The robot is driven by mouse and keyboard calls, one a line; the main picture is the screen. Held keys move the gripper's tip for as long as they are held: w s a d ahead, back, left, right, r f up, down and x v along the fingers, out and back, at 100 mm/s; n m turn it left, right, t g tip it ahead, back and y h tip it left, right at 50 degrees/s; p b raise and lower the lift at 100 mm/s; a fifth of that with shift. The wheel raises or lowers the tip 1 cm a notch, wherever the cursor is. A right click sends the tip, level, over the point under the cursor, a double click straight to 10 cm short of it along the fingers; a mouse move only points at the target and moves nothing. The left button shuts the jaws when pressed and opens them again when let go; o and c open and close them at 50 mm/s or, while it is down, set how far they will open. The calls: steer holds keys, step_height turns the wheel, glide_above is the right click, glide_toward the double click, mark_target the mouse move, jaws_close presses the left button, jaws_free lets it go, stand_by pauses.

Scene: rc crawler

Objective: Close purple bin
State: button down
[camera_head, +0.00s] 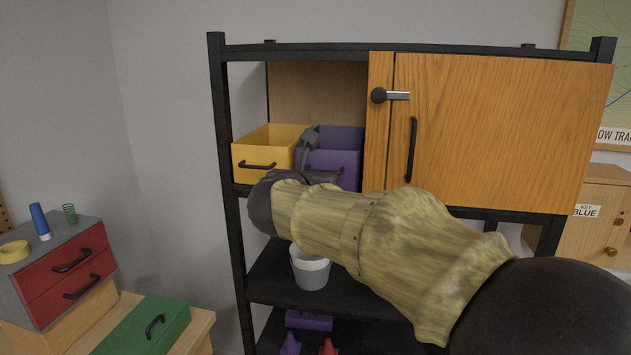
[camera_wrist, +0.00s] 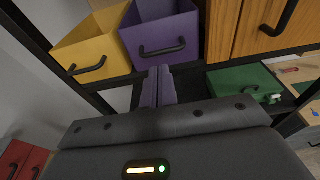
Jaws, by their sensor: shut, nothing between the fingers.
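The purple bin (camera_head: 347,160) is an open-topped box with a dark bar handle, on the upper shelf between the yellow bin and the wooden door. In the wrist view the purple bin (camera_wrist: 163,32) shows its front, its handle and part of its open inside. My gripper (camera_head: 328,176) is in front of the purple bin's face, which it partly hides in the head view. In the wrist view my gripper (camera_wrist: 159,72) has its two fingers together, empty, pointing toward the bin just below the handle. I cannot tell whether the tips touch the bin.
The yellow bin (camera_head: 268,150) stands directly left of the purple one. A closed wooden door (camera_head: 490,130) with a dark handle is to the right. The black shelf post (camera_head: 228,150) is at the left. A white bucket (camera_head: 309,270) stands on the lower shelf.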

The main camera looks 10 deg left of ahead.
steer(key=b+v, duration=0.1)
steer(key=v, duration=0.6)
steer(key=shift+b, duration=0.35)
steer(key=shift+f, duration=0.1)
steer(key=w+d+f+n+g+y, duration=0.1)
steer(key=d+f+n, duration=0.3)
steer(key=f+n, duration=0.35)
steer(key=d+f+n+g+y+p, duration=0.1)
steer(key=d+f+n+g+y, duration=0.1)
steer(key=d+f+n, duration=0.5)
steer(key=w+f+n+g+y, duration=0.1)
steer(key=f+n, duration=0.4)
steer(key=n, duration=0.5)
steer(key=s+d+f+n+g+h, duration=0.2)
steer(key=s+d+f+n+g, duration=0.7)
steer(key=s+d+f+n, duration=0.3)
steer(key=s+d+f, duration=0.2)
steer(key=s+f, duration=0.2)
steer(key=s, duration=0.2)
steer(key=shift+f+h+p, duration=0.3)
